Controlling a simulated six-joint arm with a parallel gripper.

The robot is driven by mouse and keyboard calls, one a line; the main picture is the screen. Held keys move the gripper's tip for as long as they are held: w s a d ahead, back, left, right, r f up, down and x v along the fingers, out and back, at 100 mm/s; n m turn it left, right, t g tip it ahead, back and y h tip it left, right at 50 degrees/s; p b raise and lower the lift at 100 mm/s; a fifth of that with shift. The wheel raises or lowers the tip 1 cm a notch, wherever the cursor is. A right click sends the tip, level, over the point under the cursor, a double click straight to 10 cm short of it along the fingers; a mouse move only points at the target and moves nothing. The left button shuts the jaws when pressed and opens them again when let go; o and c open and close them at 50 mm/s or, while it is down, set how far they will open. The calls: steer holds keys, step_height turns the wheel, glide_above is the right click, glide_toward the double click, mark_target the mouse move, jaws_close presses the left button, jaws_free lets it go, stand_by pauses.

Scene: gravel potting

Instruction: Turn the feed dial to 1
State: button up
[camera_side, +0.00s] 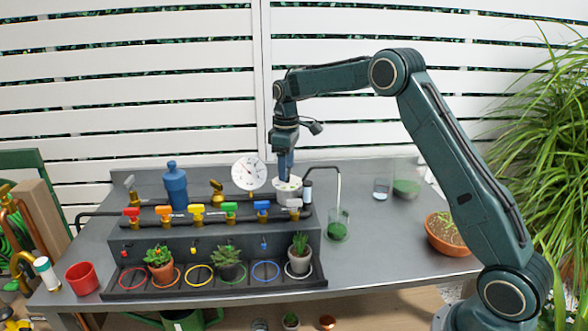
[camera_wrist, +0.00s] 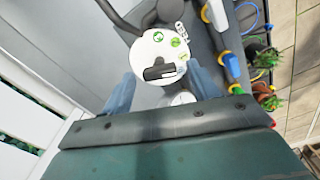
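The feed dial (camera_wrist: 150,50) is a white disc with green marks and a dark bar-shaped knob (camera_wrist: 160,72); "FEED" is lettered beside it. In the side view the dial (camera_side: 287,184) sits at the right end of the pipe rack, and its markings are too small to read. My gripper (camera_side: 286,172) points down just over it. In the wrist view my gripper (camera_wrist: 162,76) has its two blue fingers well apart, one on either side of the dial's near part. The knob shows between them, with nothing visibly gripped. I cannot tell the fingertips' exact height over the dial.
A white gauge (camera_side: 249,173) and a blue bottle (camera_side: 175,187) stand left of the dial. Coloured valves (camera_side: 197,213) line the pipe in front. A thin spout (camera_side: 339,185) bends over a glass of green gravel (camera_side: 337,228) at right. Potted plants (camera_side: 299,254) stand in front.

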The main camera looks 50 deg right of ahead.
steer(key=shift+r, duration=0.15)
step_height(320, 180, up, 14)
steer(key=shift+f, duration=0.25)
stand_by(0.7)
